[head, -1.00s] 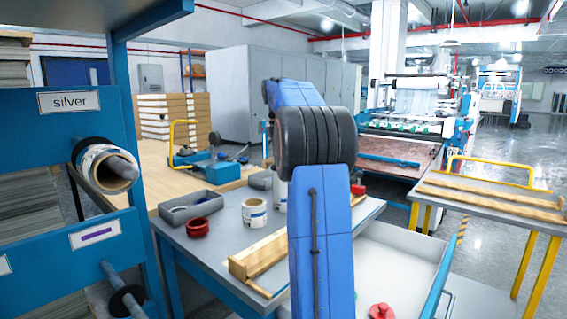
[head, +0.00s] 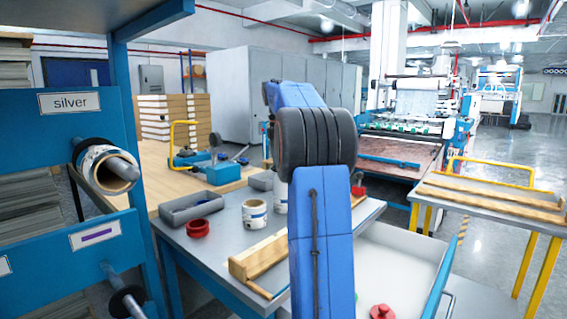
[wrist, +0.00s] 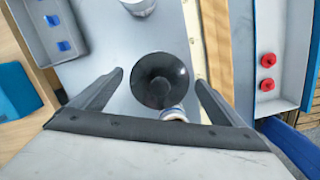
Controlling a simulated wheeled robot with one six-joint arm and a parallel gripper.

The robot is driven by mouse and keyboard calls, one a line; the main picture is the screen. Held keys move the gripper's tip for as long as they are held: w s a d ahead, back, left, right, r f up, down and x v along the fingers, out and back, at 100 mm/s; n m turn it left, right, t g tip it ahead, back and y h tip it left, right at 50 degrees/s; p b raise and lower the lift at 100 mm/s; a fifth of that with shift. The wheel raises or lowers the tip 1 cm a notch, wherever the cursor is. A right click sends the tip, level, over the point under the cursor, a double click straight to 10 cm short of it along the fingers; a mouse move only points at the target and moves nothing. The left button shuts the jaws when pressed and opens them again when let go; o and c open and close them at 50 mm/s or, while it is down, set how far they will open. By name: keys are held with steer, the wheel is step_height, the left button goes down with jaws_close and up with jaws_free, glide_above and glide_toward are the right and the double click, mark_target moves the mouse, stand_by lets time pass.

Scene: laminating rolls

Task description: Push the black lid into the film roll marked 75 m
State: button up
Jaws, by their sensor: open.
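In the wrist view, my gripper (wrist: 160,92) is open, with one finger on each side of the round black lid (wrist: 160,72). The lid shows as a dark disc with a darker middle, apart from both fingers in the picture. Just below it the edge of a white and blue roll (wrist: 173,113) shows, mostly hidden; I cannot tell how deep the lid sits. Another roll (wrist: 139,6) is at the top edge. In the head view, a film roll (head: 254,214) stands upright on the grey table, and another (head: 280,194) is partly behind my arm. No 75 m mark is readable.
Red lids (wrist: 267,60) are in a pale tray to the right. A shelf with a roll on a rod (head: 95,170) stands left.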

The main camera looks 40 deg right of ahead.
step_height(320, 180, up, 12)
steer(key=a, duration=0.1)
steer(key=shift+w+a, duration=0.15)
steer(key=shift+w, duration=0.1)
steer(key=shift+f, duration=0.1)
